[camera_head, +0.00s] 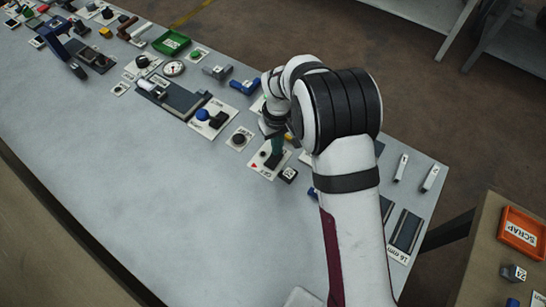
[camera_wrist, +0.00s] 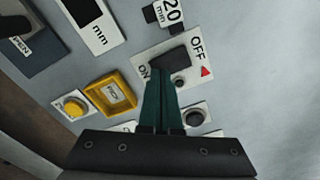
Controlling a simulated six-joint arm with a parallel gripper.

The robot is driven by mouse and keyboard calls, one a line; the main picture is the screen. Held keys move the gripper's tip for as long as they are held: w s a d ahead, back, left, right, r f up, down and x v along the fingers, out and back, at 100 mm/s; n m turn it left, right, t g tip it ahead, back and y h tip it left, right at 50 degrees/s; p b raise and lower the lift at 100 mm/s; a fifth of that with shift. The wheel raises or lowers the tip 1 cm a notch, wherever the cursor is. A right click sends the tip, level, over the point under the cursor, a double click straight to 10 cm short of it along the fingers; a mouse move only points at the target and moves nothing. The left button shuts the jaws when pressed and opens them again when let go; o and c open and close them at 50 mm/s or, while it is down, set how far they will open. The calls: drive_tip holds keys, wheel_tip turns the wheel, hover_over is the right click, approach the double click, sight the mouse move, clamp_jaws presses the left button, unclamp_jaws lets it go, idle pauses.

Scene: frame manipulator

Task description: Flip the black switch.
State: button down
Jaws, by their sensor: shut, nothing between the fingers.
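The black switch (camera_wrist: 178,57) sits on a white plate marked ON and OFF, with a red triangle beside OFF, in the wrist view. In the head view the same plate (camera_head: 256,168) lies near the middle of the table, partly covered by my gripper. My gripper (camera_wrist: 162,74) has green fingers closed together with nothing between them. Its tips are at the ON side of the switch, over or against its near edge; I cannot tell whether they touch. It also points down at the plate in the head view (camera_head: 274,160).
A black block marked 20 (camera_head: 288,174) stands right beside the plate. A black round knob (camera_head: 238,139) and a blue-knobbed lever (camera_head: 203,115) are to the left. A yellow button (camera_wrist: 73,106) and yellow-framed switch (camera_wrist: 111,94) lie nearby. The table's near-left area is clear.

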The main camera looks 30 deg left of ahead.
drive_tip(key=shift+f, duration=0.65)
drive_tip(key=shift+r, duration=3.55)
